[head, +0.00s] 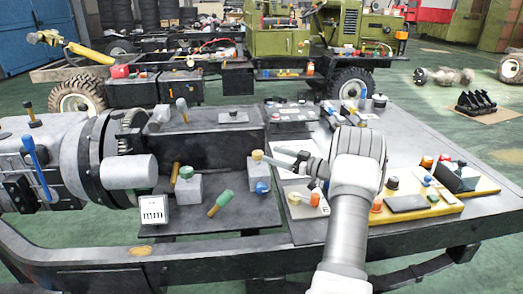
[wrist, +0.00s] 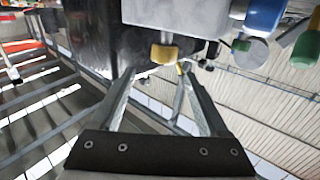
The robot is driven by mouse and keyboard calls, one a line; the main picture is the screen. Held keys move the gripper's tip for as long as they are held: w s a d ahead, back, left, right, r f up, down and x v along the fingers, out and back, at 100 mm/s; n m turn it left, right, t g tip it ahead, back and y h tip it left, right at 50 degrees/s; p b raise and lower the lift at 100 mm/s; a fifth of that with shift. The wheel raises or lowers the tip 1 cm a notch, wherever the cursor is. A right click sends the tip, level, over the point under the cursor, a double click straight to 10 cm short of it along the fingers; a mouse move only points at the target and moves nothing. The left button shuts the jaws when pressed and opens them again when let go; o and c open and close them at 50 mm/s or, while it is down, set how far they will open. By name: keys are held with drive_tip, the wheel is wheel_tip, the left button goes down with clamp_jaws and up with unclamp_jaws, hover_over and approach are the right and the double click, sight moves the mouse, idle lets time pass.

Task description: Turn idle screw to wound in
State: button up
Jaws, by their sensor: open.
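A small grey block (head: 258,173) stands on the dark bench plate, with a yellow knob (head: 257,155) on top and a blue knob (head: 262,187) low on its front. No label tells which knob is the idle screw. My gripper (head: 279,158) is just right of the yellow knob, with its fingers pointing left. In the wrist view, my open gripper (wrist: 158,70) has nothing between its fingers. The yellow knob (wrist: 164,52) is just beyond the fingertips, sticking out of the grey block (wrist: 180,12). The blue knob (wrist: 265,15) is to its right. Contact is not visible.
A second grey block (head: 188,188) with a green knob stands left, near a loose green-handled tool (head: 220,204) and a white gauge box (head: 153,210). A dark raised block (head: 215,140) stands behind. A yellow tray (head: 430,207) with several small parts lies right of my arm.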

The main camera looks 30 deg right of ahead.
sight(258, 153)
drive_tip(key=shift+y, duration=0.3)
drive_tip(key=x, duration=0.2)
drive_tip(key=b+x, duration=0.1)
drive_tip(key=x, duration=0.1)
drive_tip(key=f+x, duration=0.1)
drive_tip(key=x, duration=0.1)
drive_tip(key=shift+w+a+f+b, duration=0.1)
drive_tip(key=shift+w+a+b, duration=0.05)
drive_tip(key=shift+a+b, duration=0.25)
clamp_jaws()
drive_tip(key=shift+h, duration=0.4)
